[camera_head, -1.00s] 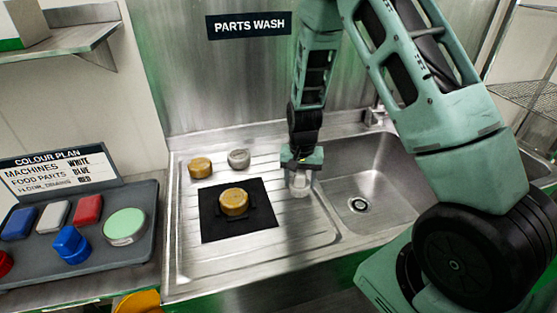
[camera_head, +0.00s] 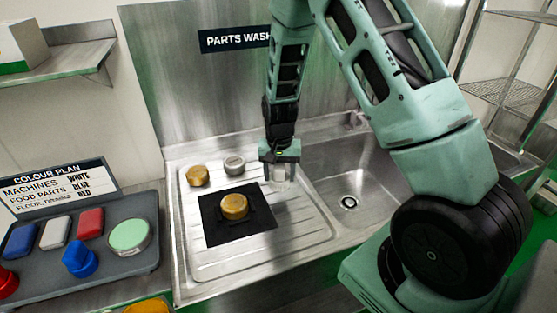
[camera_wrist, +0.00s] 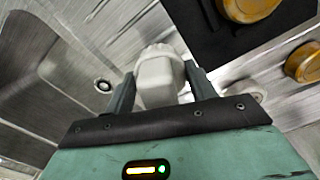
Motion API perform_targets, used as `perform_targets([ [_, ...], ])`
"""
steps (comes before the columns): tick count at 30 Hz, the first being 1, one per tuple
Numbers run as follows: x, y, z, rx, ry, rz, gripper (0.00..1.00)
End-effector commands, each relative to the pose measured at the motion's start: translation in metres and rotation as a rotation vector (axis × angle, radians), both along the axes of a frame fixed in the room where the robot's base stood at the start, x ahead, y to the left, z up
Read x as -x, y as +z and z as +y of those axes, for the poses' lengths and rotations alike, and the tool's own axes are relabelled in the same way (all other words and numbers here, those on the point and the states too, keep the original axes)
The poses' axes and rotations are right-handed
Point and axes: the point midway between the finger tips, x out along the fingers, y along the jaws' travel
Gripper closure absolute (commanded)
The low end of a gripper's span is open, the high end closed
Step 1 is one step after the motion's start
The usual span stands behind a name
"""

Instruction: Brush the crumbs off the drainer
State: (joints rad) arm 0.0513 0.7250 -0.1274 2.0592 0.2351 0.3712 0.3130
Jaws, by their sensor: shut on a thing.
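The drainer (camera_head: 209,262) is a ridged steel board left of the sink. My gripper (camera_head: 280,168) is low over its right side, between the black mat and the sink. It is shut on a pale brush (camera_head: 281,181), which hangs downward. In the wrist view my gripper (camera_wrist: 160,82) has a finger on each side of the white brush (camera_wrist: 158,72). The brush's lower end is hard to make out, and I cannot tell whether it touches the drainer. I cannot make out separate crumbs.
A black mat (camera_head: 212,232) on the drainer carries a brass part (camera_head: 234,206). Another brass part (camera_head: 197,176) and a grey part (camera_head: 234,163) stand behind it. The sink (camera_head: 375,185) is open at right. A grey tray (camera_head: 105,268) with coloured items stands at left.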

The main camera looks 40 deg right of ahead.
Motion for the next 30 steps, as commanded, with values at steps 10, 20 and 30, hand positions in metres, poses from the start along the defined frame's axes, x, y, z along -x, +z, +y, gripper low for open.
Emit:
perform_targets([
  [10,-0.004,0.032,-0.005,0.001,0.002,-0.001,0.66],
  [20,-0.004,0.032,-0.005,0.001,0.002,-0.001,0.66],
  [30,-0.004,0.032,-0.005,0.001,0.002,-0.001,0.66],
])
